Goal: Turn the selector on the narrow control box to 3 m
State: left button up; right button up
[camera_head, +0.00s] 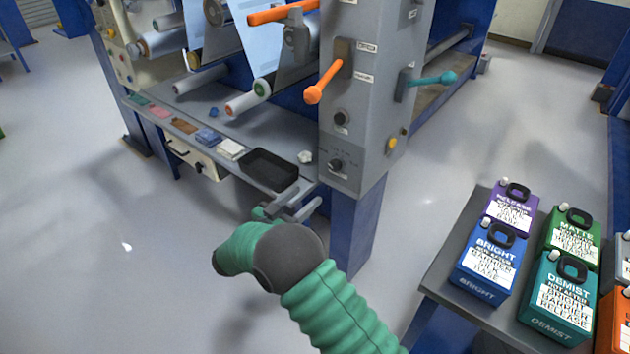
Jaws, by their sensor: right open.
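The narrow control box (365,100) is a tall grey box on a blue post, right of centre. Low on its front face is a black selector knob (335,166) with small markings around it, too small to read; I cannot tell its setting. A second black knob (341,118) sits above it. My right gripper (311,199), on a green-sleeved arm, is open with nothing between its fingers. It is in front of the shelf edge, below and left of the selector, and appears apart from it. My left gripper is not in view.
An orange lever (325,82) and a teal lever (430,78) stick out from the box. A black tray (269,168) and small coloured blocks lie on the grey shelf (215,117). Labelled cans (487,262) stand on a table at right.

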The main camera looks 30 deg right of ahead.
aim_at(332, 169)
jog(key=b+x, duration=0.1)
jog(key=x, duration=0.3)
jog(key=w+b+x, duration=0.1)
jog(key=b+x, duration=0.1)
jog(key=x, duration=0.2)
jog(key=shift+w+r, duration=0.1)
jog(key=shift+w, duration=0.05)
jog(key=b+x, duration=0.1)
jog(key=x, duration=0.4)
jog(key=shift+d, duration=0.3)
jog(key=shift+d+b, duration=0.3)
jog(key=shift+a+r, duration=0.2)
jog(key=shift+a, duration=0.25)
jog(key=shift+c, duration=1.5)
jog(key=shift+d, duration=0.15)
jog(key=c, duration=0.7)
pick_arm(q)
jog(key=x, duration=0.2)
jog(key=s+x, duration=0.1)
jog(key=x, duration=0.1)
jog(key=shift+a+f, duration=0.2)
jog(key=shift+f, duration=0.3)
pick_arm(e)
grip_shut()
